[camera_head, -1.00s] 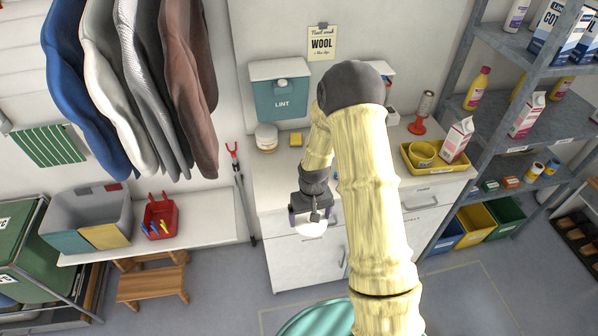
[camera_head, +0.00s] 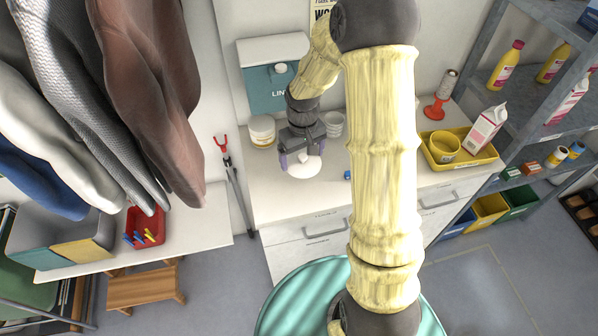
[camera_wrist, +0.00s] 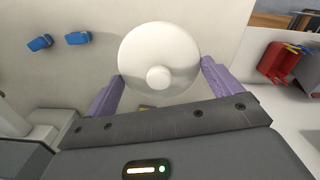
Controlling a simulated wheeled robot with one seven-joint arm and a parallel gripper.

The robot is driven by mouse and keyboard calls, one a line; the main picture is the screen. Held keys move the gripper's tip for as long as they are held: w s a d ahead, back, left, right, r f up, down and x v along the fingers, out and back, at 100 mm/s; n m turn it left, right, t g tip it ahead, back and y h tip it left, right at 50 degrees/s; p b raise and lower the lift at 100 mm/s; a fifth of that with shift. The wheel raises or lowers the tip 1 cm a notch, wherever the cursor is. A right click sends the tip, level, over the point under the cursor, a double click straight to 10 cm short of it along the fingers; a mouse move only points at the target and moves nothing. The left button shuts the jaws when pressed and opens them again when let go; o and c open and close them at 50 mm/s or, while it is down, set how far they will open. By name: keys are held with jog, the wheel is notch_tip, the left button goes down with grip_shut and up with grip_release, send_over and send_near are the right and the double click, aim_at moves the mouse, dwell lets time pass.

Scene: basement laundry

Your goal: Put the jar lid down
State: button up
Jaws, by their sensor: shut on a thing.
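The jar lid (camera_head: 304,168) is a white round disc. Its knob faces the camera in the wrist view (camera_wrist: 158,45). My gripper (camera_head: 300,161) is shut on the lid, with a purple finger at each side of its rim in the wrist view (camera_wrist: 161,84). It holds the lid over the white countertop (camera_head: 280,198), near its left part. I cannot tell whether the lid touches the top. A white jar (camera_head: 262,130) stands on the counter behind and left of my gripper.
Blue clips (camera_wrist: 77,38) lie on the counter near the lid. Pale stacked cups (camera_head: 334,123) stand behind my gripper to the right. A teal LINT bin (camera_head: 262,88) is at the wall, and a yellow tray (camera_head: 477,160) is on the right. The counter's front left is clear.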

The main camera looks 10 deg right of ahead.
jog(key=shift+w+r, duration=0.15)
jog(key=shift+w, duration=0.25)
jog(key=shift+s+d, duration=0.1)
send_over(302, 181)
jog(key=shift+f+p, duration=0.45)
jog(key=shift+f, duration=2.45)
jog(key=shift+f+p, duration=0.4)
jog(key=shift+f, duration=1.7)
jog(key=shift+f, duration=0.1)
